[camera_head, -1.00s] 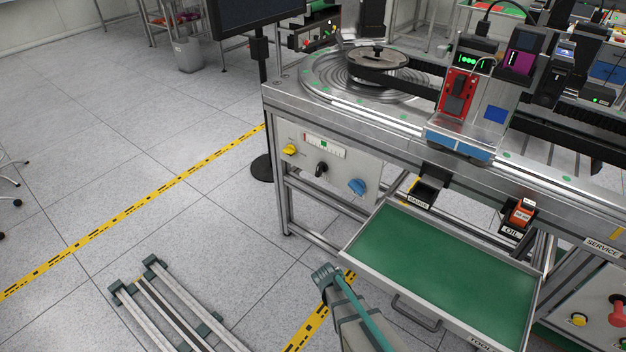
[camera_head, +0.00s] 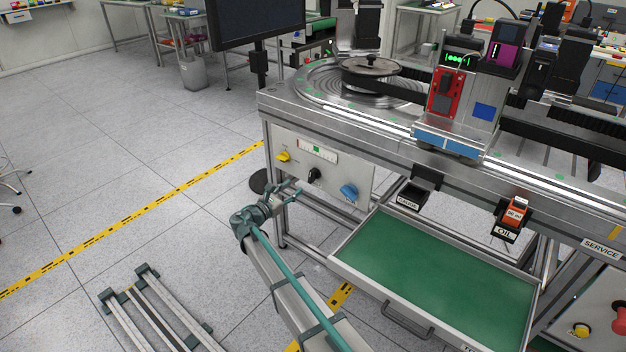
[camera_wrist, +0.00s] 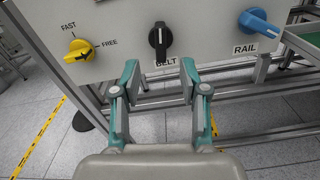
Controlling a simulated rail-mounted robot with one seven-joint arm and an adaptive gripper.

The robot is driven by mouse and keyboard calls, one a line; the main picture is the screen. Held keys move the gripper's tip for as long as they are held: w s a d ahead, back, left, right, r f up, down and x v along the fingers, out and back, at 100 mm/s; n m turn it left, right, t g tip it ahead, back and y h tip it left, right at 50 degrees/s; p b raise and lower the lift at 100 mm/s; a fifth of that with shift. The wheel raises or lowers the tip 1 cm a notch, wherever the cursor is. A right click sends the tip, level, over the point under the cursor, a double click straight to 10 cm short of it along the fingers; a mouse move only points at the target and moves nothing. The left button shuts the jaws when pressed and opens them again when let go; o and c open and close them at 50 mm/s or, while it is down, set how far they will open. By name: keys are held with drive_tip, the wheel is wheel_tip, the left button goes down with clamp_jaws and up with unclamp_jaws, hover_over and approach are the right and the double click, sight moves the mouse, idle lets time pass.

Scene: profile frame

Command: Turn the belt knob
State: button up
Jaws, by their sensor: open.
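The belt knob (camera_wrist: 160,40) is black with a white pointer line, on a pale panel above the label BELT. Its pointer stands about upright in the wrist view. In the head view the belt knob (camera_head: 314,175) sits between a yellow and a blue knob. My gripper (camera_wrist: 160,80) is open and empty in the wrist view, its two teal-and-grey fingers apart on either side below the knob. The fingertips partly frame the label and do not appear to touch the knob. In the head view my gripper (camera_head: 290,191) is just below and left of the knob.
A yellow knob (camera_wrist: 79,50) marked FAST and FREE is on the left, and a blue RAIL knob (camera_wrist: 259,24) on the right. An open green-lined drawer (camera_head: 430,265) juts out to the right. Frame legs and rails lie below the panel.

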sight(310, 175)
drive_tip(key=x, duration=1)
drive_tip(key=shift+w+d, duration=0.15)
clamp_jaws()
